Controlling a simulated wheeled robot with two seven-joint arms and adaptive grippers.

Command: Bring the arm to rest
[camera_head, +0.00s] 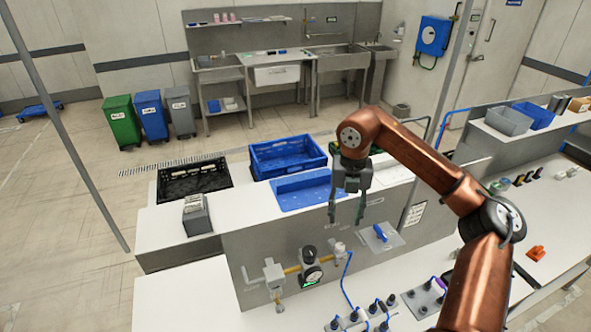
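My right arm is copper with dark joints and comes in from the lower right. Its gripper (346,215) hangs pointing down in front of the conveyor counter's face, near the right end of the blue tray. Its two fingers are apart, with nothing between them. My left gripper is not in view. A blue crate (262,168) stands on the white counter behind the blue tray (298,200). A black crate (165,188) with pale items inside sits to the left. A green crate is mostly hidden behind my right gripper and arm.
A grey box (197,220) stands at the counter's front left. A gauge and valve with brass pipe (311,268) sit below the counter face. A panel with a blue handle (381,234) and connector blocks lie at right. An orange part (536,253) lies on the right bench.

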